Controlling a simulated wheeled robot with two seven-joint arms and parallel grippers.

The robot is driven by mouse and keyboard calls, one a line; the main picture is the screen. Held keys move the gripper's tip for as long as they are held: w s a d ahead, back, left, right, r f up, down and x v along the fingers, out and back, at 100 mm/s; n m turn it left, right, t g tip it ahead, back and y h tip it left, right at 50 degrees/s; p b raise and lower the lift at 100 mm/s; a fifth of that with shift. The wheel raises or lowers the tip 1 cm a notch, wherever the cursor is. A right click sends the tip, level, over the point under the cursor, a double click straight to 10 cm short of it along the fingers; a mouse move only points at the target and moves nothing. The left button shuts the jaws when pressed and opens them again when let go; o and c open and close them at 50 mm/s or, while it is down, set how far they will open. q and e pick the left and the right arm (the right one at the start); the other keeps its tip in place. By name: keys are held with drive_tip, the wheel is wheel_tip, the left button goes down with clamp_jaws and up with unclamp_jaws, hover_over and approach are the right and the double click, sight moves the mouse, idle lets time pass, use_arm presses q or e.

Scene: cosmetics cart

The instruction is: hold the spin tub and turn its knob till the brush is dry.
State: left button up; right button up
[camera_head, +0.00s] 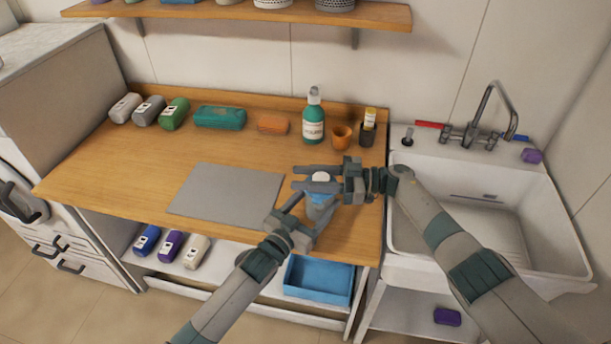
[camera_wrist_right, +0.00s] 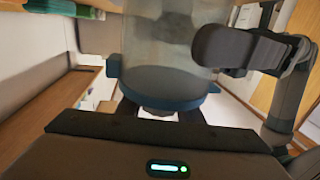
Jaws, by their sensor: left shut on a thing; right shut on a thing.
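The spin tub (camera_head: 319,205) stands near the front right of the wooden counter, a small clear-walled vessel with a blue rim. Its pale knob (camera_head: 321,177) is on top. My left gripper (camera_head: 314,210) is shut on the tub's side. My right gripper (camera_head: 312,178) reaches in from the right at the top and is shut on the knob. In the right wrist view the tub (camera_wrist_right: 170,45) appears upside down, its blue rim (camera_wrist_right: 165,92) close to the jaws. A dark finger of my left gripper (camera_wrist_right: 238,46) lies against its wall. I cannot make out the brush inside.
A grey mat (camera_head: 226,190) lies left of the tub. Behind stand a green pump bottle (camera_head: 313,122), an orange cup (camera_head: 341,137) and a dark holder (camera_head: 367,134). The white sink (camera_head: 560,235) is at right. A blue bin (camera_head: 318,281) sits below the counter.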

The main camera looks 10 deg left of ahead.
drive_tip(key=shift+f+n+g, duration=0.1)
drive_tip(key=shift+n+g, duration=0.2)
drive_tip(key=shift+g, duration=0.2)
drive_tip(key=o, duration=1.1)
drive_tip(key=shift+d, duration=0.2)
drive_tip(key=v, duration=1.1)
drive_tip(key=shift+w+d, duration=0.1)
drive_tip(key=shift+d, duration=0.25)
